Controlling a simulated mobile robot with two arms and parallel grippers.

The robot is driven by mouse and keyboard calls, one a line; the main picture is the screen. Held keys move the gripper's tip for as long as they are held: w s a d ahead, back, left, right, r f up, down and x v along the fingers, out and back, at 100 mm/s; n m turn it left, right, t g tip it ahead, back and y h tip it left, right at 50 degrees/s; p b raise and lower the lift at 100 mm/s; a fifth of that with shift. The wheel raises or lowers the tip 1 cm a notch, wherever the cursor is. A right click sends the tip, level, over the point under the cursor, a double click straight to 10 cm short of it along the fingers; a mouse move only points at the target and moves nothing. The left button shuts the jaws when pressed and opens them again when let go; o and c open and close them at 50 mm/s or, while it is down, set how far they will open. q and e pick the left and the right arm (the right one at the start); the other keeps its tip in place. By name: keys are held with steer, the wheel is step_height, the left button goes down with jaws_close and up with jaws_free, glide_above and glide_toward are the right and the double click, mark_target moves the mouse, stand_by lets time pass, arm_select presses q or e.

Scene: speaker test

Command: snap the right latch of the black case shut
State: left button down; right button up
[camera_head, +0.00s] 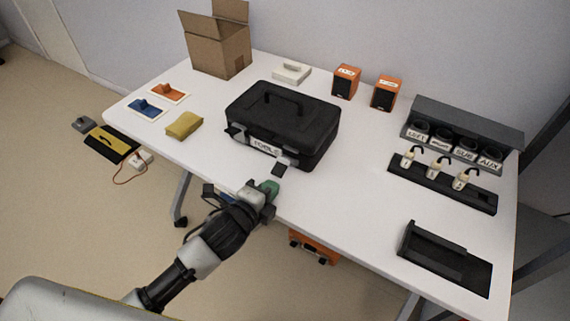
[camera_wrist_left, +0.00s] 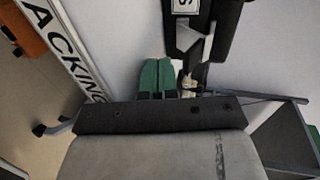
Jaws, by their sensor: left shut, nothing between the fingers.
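The black case (camera_head: 318,132) stands on the white table with its lid down and its handle on top. Its right latch (camera_head: 281,165) is a light metal piece with a dark tab, sticking out from the front face. The left latch (camera_head: 236,132) is at the other end of the white label. The wrist view shows part of the case (camera_wrist_left: 226,42) and a grey latch piece (camera_wrist_left: 193,46) at the top. My left gripper (camera_head: 270,187) has green fingers, shut and empty, at the table's front edge just below the right latch. The fingers (camera_wrist_left: 157,68) appear apart from the latch.
A yellow cloth (camera_head: 184,125) lies left of the case. A cardboard box (camera_head: 221,50), a white object (camera_head: 292,73) and two orange speakers (camera_head: 345,82) stand behind. A rack (camera_head: 462,130) and black trays (camera_head: 440,262) are on the right.

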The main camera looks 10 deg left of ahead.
arm_select(q)
steer(key=shift+w+r, duration=0.1)
steer(key=shift+w, duration=0.15)
stand_by(0.4)
steer(key=shift+w+d+r, duration=0.1)
steer(key=shift+w+d, duration=0.05)
steer(key=shift+w, duration=0.05)
stand_by(0.5)
steer(key=shift+s+a+p, duration=0.2)
steer(key=shift+s+p, duration=0.2)
steer(key=shift+s, duration=0.2)
steer(key=shift+s+a+p, duration=0.2)
steer(key=shift+s+p, duration=0.15)
steer(key=shift+s, duration=0.25)
steer(key=s, duration=0.1)
steer(key=s+a, duration=0.1)
steer(key=s, duration=0.1)
steer(key=s+p, duration=0.1)
steer(key=shift+s+a, duration=0.15)
steer(key=shift+a, duration=0.15)
